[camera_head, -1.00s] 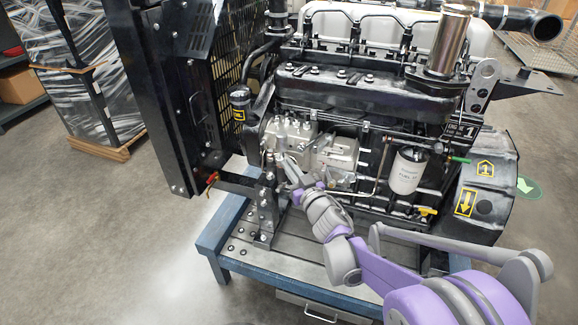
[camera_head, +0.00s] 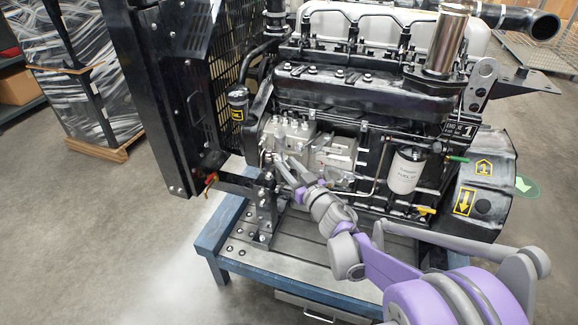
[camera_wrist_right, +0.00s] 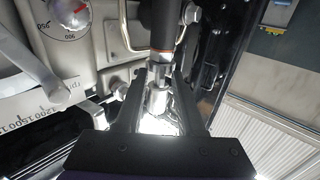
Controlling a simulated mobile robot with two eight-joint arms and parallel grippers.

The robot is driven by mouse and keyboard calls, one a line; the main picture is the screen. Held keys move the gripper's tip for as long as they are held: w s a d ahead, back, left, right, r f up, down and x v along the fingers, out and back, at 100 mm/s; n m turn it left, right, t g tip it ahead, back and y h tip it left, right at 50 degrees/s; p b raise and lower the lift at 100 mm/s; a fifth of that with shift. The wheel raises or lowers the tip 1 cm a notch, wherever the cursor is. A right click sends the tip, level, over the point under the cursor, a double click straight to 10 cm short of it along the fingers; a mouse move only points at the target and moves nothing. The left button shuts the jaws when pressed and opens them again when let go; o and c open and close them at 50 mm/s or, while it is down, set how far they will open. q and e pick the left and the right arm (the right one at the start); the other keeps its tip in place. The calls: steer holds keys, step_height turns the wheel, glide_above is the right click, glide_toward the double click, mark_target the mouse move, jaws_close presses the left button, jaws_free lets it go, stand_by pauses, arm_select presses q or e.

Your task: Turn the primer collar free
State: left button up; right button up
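The primer pump is a black-handled cylinder (camera_wrist_right: 163,22) with an orange ring, in the right wrist view. Just below the ring sits a bright metal collar (camera_wrist_right: 160,74), with a wider shiny metal piece (camera_wrist_right: 157,100) nearer to me. My right gripper (camera_wrist_right: 160,80) has one finger on each side of this metal part, and a slim gap seems to show beside it. In the head view my right gripper (camera_head: 281,161) is at the front of the silver injection pump (camera_head: 288,133), its fingers apart. The collar is too small to make out there. My left gripper is out of view.
The black engine (camera_head: 340,100) stands on a blue-framed bench (camera_head: 225,250). A black bracket (camera_head: 265,208) rises close left of my right gripper. A white fuel filter (camera_head: 406,170) and a thin pipe are to the right.

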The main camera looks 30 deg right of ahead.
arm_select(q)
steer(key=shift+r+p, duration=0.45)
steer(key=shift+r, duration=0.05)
arm_select(e)
steer(key=s, duration=1)
steer(key=shift+s, duration=0.4)
steer(key=s+a+f+g, duration=0.7)
steer(key=s+a, duration=0.1)
steer(key=s, duration=0.3)
steer(key=s+a+f+g, duration=0.6)
steer(key=s+a, duration=0.2)
steer(key=s, duration=0.2)
arm_select(q)
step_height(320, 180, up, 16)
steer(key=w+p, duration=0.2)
steer(key=p, duration=1.2)
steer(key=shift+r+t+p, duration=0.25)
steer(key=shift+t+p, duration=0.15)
arm_select(e)
step_height(320, 180, up, 16)
steer(key=w, duration=0.2)
steer(key=shift+w+d, duration=0.15)
steer(key=shift+w, duration=0.05)
steer(key=shift+r, duration=0.1)
